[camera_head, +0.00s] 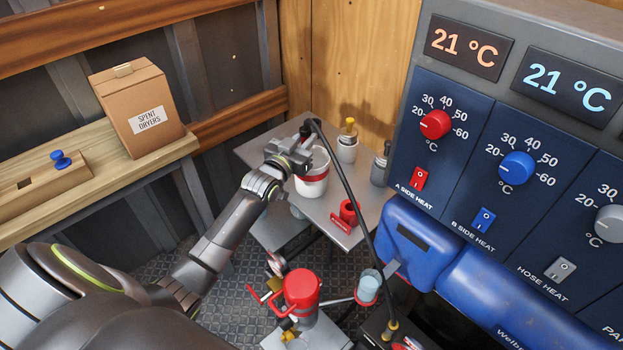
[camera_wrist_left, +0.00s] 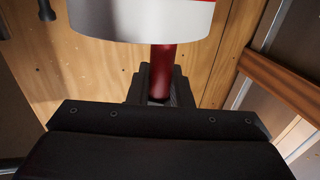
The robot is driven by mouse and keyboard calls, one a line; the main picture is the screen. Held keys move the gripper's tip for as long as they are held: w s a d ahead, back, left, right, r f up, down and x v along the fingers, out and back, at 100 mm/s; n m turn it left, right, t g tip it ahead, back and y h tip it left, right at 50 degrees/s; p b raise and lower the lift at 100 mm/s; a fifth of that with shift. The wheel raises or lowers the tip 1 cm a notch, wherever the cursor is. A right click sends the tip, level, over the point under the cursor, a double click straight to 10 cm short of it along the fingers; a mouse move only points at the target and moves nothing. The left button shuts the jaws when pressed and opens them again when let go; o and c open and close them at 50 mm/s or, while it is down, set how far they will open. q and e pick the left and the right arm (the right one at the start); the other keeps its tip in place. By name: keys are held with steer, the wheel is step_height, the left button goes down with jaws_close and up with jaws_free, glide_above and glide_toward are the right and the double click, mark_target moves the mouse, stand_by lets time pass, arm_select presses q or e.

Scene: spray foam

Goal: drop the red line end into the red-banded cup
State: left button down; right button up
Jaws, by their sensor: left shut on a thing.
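A white cup with a red band (camera_head: 312,186) stands on the grey metal table (camera_head: 345,241). The black line (camera_head: 356,203) arches from the gripper down to the floor unit. My right gripper is not in view.
A small red holder (camera_head: 348,212) sits right of the cup. A white jar with a yellow top (camera_head: 347,142) and a grey bottle (camera_head: 380,167) stand behind. The heater panel (camera_head: 480,130) and blue hoses (camera_head: 420,245) bound the right. A red canister (camera_head: 301,287) stands in front.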

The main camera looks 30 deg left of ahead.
arm_select(q)
steer(key=c, duration=1.2)
jaws_free()
steer(key=shift+c, duration=0.2)
steer(key=shift+s, duration=0.1)
steer(key=s, duration=1.7)
steer(key=shift+s+a, duration=0.15)
steer(key=shift+a, duration=0.15)
